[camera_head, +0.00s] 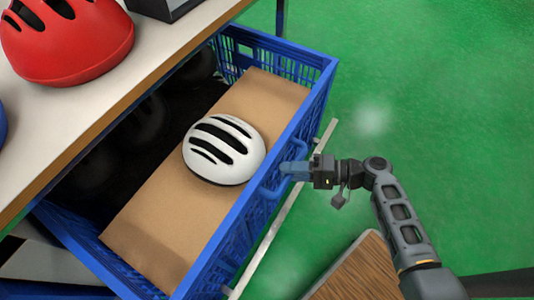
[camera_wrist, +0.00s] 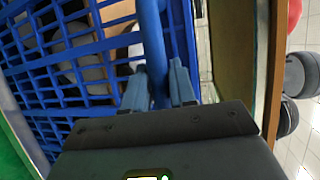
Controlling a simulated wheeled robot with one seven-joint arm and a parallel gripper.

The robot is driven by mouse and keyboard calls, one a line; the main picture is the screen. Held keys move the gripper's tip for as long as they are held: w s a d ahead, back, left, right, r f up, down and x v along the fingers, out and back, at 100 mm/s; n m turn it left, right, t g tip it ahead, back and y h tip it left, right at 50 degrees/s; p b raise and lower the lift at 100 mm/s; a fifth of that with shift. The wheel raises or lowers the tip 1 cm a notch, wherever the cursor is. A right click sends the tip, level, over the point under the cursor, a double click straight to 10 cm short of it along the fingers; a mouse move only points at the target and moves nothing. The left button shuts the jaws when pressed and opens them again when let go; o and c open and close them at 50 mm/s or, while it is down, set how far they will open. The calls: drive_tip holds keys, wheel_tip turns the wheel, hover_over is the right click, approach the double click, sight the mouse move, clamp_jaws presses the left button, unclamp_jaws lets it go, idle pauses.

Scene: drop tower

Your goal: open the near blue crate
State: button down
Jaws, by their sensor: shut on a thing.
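The near blue crate (camera_head: 226,222) is drawn out from under the table like a drawer, with much of its inside showing. A brown cardboard sheet (camera_head: 150,235) and a white helmet with black vents (camera_head: 224,150) are inside its front part; the back part is dark. My gripper (camera_head: 284,170) is at the handle on the crate's outer front wall. In the wrist view, the blue handle bar (camera_wrist: 152,45) runs between the two pale blue fingers (camera_wrist: 158,88), which are shut on it. The crate's mesh wall (camera_wrist: 75,70) is close beside them.
The table top (camera_head: 65,105) above the crate bears a red helmet (camera_head: 70,40) and a dark box (camera_head: 165,8). A pale rail (camera_head: 265,243) runs along the crate's front. A wooden surface (camera_head: 352,272) is at the bottom. The green floor (camera_head: 430,90) at right is clear.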

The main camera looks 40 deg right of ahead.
drive_tip(key=s+d, duration=0.2)
drive_tip(key=s, duration=0.6)
drive_tip(key=shift+s+d+p, duration=0.35)
drive_tip(key=shift+s+p, duration=0.05)
drive_tip(key=c, duration=1)
unclamp_jaws()
drive_tip(key=shift+d, duration=0.1)
drive_tip(key=shift+v, duration=3.8)
